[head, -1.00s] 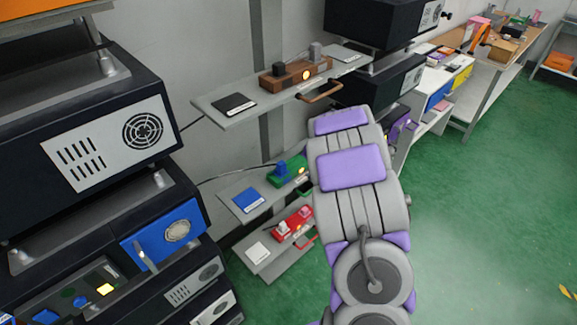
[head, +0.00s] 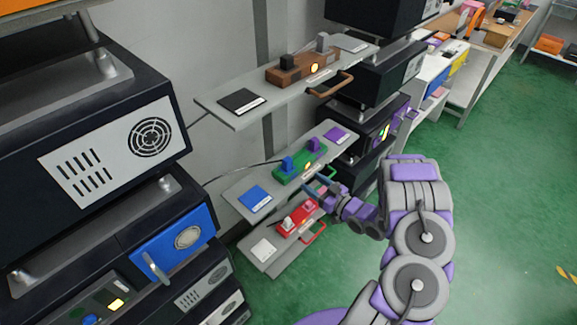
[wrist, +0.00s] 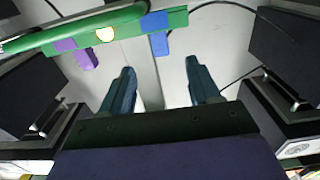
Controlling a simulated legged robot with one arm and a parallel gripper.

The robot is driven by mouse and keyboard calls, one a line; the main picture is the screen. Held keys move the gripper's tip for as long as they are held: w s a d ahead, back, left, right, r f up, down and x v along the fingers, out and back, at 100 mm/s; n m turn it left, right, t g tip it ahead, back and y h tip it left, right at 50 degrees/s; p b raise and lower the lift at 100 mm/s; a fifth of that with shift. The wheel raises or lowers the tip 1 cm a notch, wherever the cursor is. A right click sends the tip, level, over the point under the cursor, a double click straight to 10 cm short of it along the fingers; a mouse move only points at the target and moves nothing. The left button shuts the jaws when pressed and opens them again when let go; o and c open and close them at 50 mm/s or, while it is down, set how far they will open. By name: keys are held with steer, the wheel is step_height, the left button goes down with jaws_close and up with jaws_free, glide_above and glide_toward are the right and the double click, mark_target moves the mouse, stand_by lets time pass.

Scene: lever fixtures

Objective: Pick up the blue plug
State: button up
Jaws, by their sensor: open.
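The blue plug (head: 288,164) stands upright in the left part of the green socket block (head: 301,168) on the middle shelf. In the wrist view the blue plug (wrist: 157,32) lies ahead of the fingers, roughly in line with the gap between them. A purple plug (head: 313,145) sits in the same block; it shows left of the blue plug in the wrist view (wrist: 85,58). My gripper (head: 318,187) is in front of the shelf, near the block. Its fingers are open and empty in the wrist view (wrist: 162,85), apart from the plug.
A green handle (wrist: 80,30) runs along the block. A blue pad (head: 255,199) and a purple pad (head: 337,135) lie on the shelf. Above is a shelf with a brown block (head: 302,69); below is one with a red block (head: 298,217). Dark cabinets flank both sides.

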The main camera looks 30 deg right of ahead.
mark_target(290, 166)
steer(key=b+x, duration=0.1)
steer(key=x, duration=0.8)
steer(key=shift+a+f, duration=0.1)
steer(key=shift+d+b+x, duration=0.2)
steer(key=shift+b+x, duration=0.6)
steer(key=shift+x, duration=1.9)
steer(key=shift+w+a, duration=0.15)
steer(key=shift+w, duration=0.3)
steer(key=shift+c, duration=0.3)
steer(key=c, duration=1)
steer(key=shift+r, duration=0.25)
